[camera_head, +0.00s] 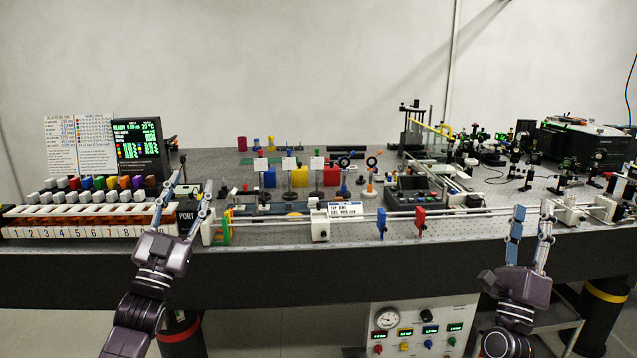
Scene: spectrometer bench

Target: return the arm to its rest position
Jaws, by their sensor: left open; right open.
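My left gripper (190,203) is open, its two fingers spread and pointing up in front of the dark box marked PORT (187,214). I see nothing between its fingers. It overlaps the right end of the numbered white rack (60,232) in the picture; I cannot tell whether it touches. My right gripper (531,222) is open and empty, fingers pointing up, near the front edge of the bench at the right. My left arm comes up from the lower left and my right arm from the bottom right.
The optical bench (330,262) spans the view. A rail (370,216) with red and blue plates runs along its front between my grippers. A dark display (138,145) stands behind the rack. Optics crowd the right side. A gauge panel (420,328) sits below the bench.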

